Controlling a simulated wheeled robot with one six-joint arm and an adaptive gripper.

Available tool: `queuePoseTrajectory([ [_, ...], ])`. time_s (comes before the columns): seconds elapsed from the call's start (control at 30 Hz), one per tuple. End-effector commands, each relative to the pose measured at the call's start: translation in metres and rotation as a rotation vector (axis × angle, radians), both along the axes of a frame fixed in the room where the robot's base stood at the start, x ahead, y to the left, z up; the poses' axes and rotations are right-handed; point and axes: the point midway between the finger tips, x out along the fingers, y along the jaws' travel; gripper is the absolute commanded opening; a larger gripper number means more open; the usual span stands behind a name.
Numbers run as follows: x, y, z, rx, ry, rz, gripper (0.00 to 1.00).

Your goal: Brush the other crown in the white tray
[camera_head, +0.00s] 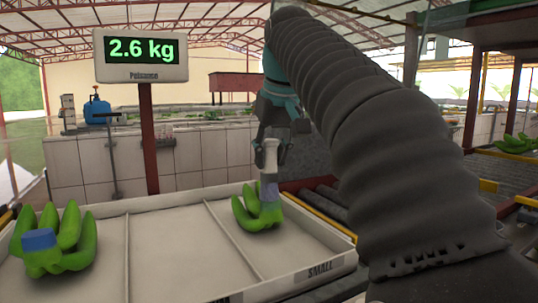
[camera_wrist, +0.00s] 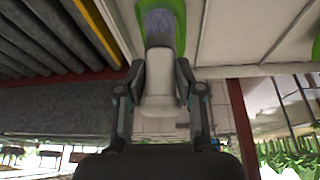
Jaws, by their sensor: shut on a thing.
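My gripper (camera_head: 270,150) is shut on a brush with a white handle (camera_wrist: 160,75), pointing down over the right part of the white tray (camera_head: 166,228). A green banana hand (camera_head: 258,216) lies there under the brush. The brush's greyish-blue end (camera_head: 269,189) is at this hand's crown and appears to touch it; the crown itself is mostly hidden. In the wrist view, the greyish-blue end (camera_wrist: 160,22) lies against green fruit.
Low dividers split the tray; the middle compartment is empty. The front rim bears a "SMALL" label (camera_head: 320,268). A scale display (camera_head: 141,51) reading 2.6 kg stands on a red post behind the tray. Dark rollers (camera_head: 322,200) run to the right of the tray.

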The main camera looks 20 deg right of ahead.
Motion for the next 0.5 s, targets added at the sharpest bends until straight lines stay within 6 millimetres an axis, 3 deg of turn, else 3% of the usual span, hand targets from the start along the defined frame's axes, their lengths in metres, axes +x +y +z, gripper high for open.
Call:
queuePoseTrajectory([
  [0.5, -0.004, 0.020, -0.001, 0.000, -0.001, 0.001, 0.00],
])
